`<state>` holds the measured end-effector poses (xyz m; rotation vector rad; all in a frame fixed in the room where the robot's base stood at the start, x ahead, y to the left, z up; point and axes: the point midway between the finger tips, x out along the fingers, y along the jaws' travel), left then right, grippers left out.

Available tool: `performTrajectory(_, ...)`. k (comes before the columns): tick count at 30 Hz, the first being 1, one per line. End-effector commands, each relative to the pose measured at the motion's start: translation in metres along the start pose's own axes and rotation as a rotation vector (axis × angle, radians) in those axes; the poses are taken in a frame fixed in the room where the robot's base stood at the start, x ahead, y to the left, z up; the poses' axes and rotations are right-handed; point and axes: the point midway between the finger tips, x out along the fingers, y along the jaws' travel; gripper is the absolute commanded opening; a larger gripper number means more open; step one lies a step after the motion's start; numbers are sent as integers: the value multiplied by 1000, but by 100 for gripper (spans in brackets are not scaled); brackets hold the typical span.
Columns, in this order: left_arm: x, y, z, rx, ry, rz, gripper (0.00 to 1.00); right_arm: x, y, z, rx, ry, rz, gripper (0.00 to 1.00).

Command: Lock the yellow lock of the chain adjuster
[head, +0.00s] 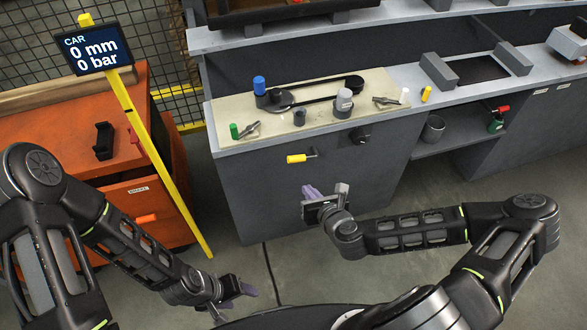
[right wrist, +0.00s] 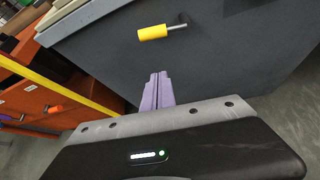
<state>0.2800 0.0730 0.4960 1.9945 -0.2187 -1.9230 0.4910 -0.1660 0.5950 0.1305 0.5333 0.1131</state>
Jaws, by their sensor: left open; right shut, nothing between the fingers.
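The yellow lock (head: 298,158) is a yellow cylindrical handle on a thin metal pin. It lies sideways on the front face of the grey cabinet, just below the worktop. It also shows in the right wrist view (right wrist: 153,33), above the fingertips. My right gripper (head: 311,190) is in front of the cabinet, below the lock and apart from it. Its purple fingers (right wrist: 157,90) are shut together and empty. My left gripper (head: 245,289) is low at the left, away from the cabinet, and open. On the worktop is a black chain or belt loop (head: 325,92).
A yellow post with a display (head: 91,48) stands left, before an orange cabinet (head: 128,205). Floor is free between my arms.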

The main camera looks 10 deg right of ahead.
Motion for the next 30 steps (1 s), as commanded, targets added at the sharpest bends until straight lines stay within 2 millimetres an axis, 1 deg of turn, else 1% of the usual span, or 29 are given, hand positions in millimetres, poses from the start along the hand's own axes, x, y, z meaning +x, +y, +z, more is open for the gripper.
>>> performTrajectory(3, 0, 0, 0, 0, 0, 0, 60, 0, 0, 0, 27, 1, 1, 0)
performTrajectory(11, 0, 0, 0, -1, 0, 0, 60, 0, 1, -1, 26, 2, 2, 0)
performTrajectory(17, 1, -1, 0, -1, 0, -1, 60, 8, 1, -1, 24, 1, 2, 0)
performTrajectory(20, 2, -1, 0, -1, 0, -1, 60, 19, 1, -1, 23, 1, 2, 0)
performTrajectory(23, 3, -2, 0, -1, 0, -1, 60, 34, 1, -1, 23, 1, 4, 0)
performTrajectory(30, 7, -3, 0, -1, 0, -1, 60, 83, 2, -2, 23, 1, 3, 0)
